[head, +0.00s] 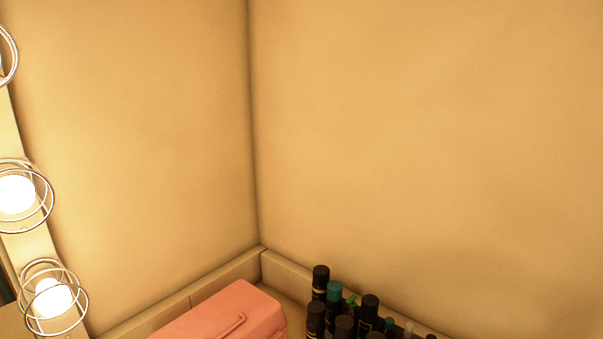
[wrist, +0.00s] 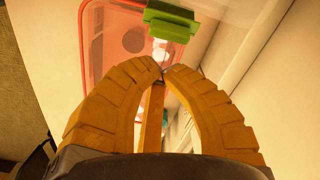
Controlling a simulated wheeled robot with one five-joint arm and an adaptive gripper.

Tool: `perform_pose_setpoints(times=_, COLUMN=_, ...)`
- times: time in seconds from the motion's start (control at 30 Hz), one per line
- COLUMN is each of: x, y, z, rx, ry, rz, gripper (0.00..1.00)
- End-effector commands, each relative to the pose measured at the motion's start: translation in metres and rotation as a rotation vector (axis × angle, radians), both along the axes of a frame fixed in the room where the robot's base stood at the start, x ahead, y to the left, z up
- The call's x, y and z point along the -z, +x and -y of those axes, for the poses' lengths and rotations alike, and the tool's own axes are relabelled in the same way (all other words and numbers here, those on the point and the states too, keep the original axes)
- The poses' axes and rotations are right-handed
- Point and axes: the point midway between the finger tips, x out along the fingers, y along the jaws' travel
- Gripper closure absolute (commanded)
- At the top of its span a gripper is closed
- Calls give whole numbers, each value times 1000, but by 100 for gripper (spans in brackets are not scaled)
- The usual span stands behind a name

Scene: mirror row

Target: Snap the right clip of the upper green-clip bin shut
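In the wrist view, a green clip (wrist: 171,22) sits at the edge of a see-through, red-rimmed bin (wrist: 88,62) at the top. Whether the clip is snapped or loose, and whether this is the upper bin, I cannot tell. My gripper (wrist: 163,73) has ridged orange fingers whose tips meet, shut with nothing seen between them. The tips show just below the clip in the picture; the gap in depth is unclear. The head view shows neither the clip nor my gripper.
In the head view, a pink case (head: 222,312) with a handle stands near the wall corner. Several dark bottles (head: 320,284) stand right of it. Caged bulbs (head: 52,298) line the left edge. In the wrist view, a pale panelled surface (wrist: 262,75) lies on the right.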

Motion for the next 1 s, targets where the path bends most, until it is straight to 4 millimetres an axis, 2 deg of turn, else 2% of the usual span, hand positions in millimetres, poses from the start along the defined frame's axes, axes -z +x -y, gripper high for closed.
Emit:
perform_pose_setpoints(times=0.63, x=25, y=0, z=0, rx=0, ry=0, rz=0, gripper=100)
perform_pose_setpoints(times=1.0, x=26, y=3, z=-3, rx=-1, ry=0, rz=0, gripper=100)
